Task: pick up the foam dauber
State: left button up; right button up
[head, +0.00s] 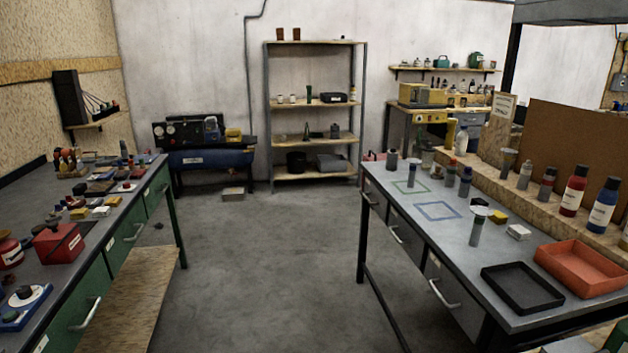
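I cannot tell for certain which item is the foam dauber. On the right workbench (455,240), a grey cylinder with a wide, pale flared top (476,230) stands upright near the middle, behind the black tray. A similar flared-top item (507,162) stands farther back on the wooden ledge, and another (427,156) stands near the bench's far end. Several small bottles (465,182) stand upright around the far half of the bench. Neither of my grippers is in view.
A black tray (522,305) and an orange tray (592,284) sit at the bench's near end. Green (411,193) and blue outlines mark its top. A cluttered green-drawered bench (122,238) stands left, with a low wooden surface (135,300) beside it. The floor (265,270) between is clear.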

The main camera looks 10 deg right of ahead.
aim_at(438, 173)
jog(key=i, duration=1.9)
jog(key=l+z, duration=0.05)
